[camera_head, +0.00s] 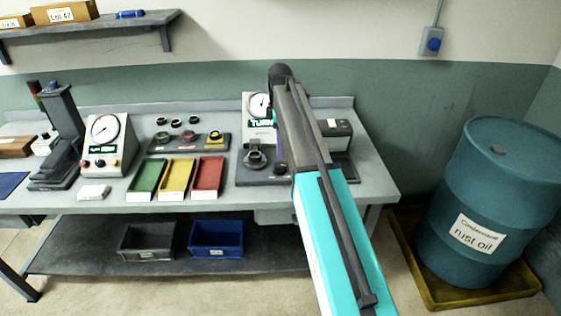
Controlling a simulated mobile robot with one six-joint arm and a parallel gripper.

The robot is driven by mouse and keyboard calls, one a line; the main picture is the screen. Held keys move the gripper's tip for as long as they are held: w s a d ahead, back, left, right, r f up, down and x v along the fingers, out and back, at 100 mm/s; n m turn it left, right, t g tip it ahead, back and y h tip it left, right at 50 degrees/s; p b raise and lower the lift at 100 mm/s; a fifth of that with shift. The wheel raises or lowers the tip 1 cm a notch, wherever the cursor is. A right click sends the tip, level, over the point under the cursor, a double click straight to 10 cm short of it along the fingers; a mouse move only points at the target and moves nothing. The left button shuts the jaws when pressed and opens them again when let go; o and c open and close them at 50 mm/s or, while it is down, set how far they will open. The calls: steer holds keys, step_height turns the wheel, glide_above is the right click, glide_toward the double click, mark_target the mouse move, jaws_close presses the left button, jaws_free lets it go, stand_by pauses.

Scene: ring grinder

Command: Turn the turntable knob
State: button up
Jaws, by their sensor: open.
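The ring grinder station stands at the right part of the bench, with a dark base plate (247,178). A small round turntable (255,159) with a dark ring-like part on it sits at the left of this base. A small dark round knob (280,169) shows at the base's front, close to my arm's edge. Behind is a white dial box (252,103) with a sign starting "TURN", partly covered. My turquoise and grey arm crosses in front of the station. My gripper is hidden behind the arm, so its contact with the knob cannot be seen.
A grey box-like unit (336,140) stands right of my arm. Green (146,178), yellow (175,178) and red (207,177) trays lie left of the station. Another dial box (105,143) is farther left. A blue drum (490,200) stands on the floor at right.

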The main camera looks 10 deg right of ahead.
mark_target(280, 164)
steer(key=shift+f+p, duration=1.05)
steer(key=shift+f, duration=3.3)
steer(key=c, duration=1)
steer(key=shift+c, duration=0.2)
